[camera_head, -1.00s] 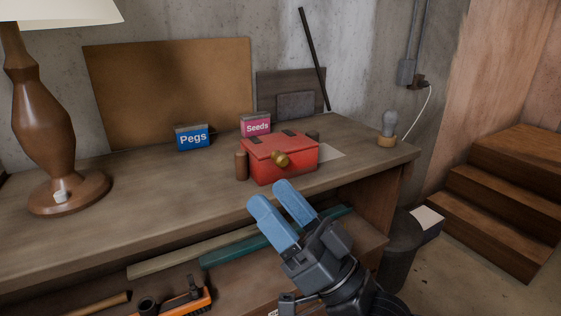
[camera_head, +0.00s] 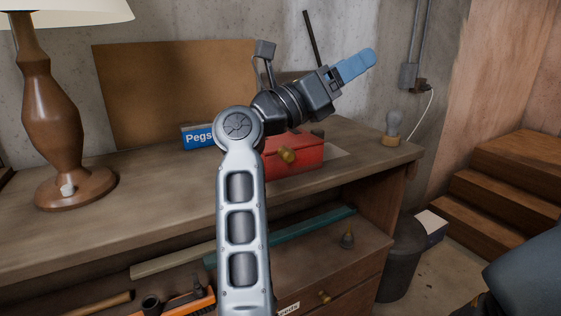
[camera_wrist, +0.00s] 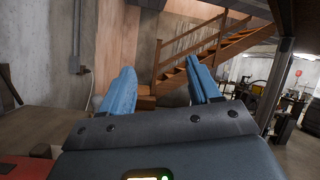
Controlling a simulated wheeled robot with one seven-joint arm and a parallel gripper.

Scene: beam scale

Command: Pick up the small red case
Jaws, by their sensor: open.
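The small red case (camera_head: 296,158) sits on the wooden bench, with a brass knob-like latch (camera_head: 286,155) on its front. A red patch (camera_wrist: 22,167) at the lower left of the wrist view looks like part of the case. My gripper (camera_head: 362,62) is raised above and to the right of the case, with its blue fingers pointing right, away from it. In the wrist view my gripper (camera_wrist: 162,88) shows its two blue fingers spread apart with nothing between them.
A lamp (camera_head: 62,130) is at the left and a bulb on a wooden base (camera_head: 391,128) at the right of the bench (camera_head: 150,215). Wooden steps (camera_head: 480,190) are at the right.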

